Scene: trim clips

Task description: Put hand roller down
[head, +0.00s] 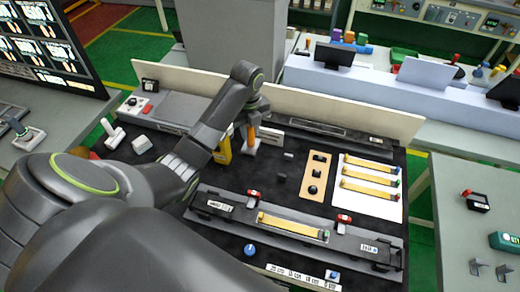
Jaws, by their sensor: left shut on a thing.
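The hand roller (251,135) has an orange handle and a pale lower end. It is roughly upright at the back of the black work mat, in front of the low cream back board. My left gripper (253,119) is above it, pointing down and shut on its handle. The fingers are small and partly hidden by my own wrist. I cannot tell whether the roller's lower end touches the mat. My right gripper is not in view.
A yellow container (223,151) stands just left of the roller. A long dark fixture (220,207) with red clamps and a yellow strip lies in front. A tan block (316,176) and a white sheet (374,208) with yellow strips lie right. Bare mat (257,178) lies between.

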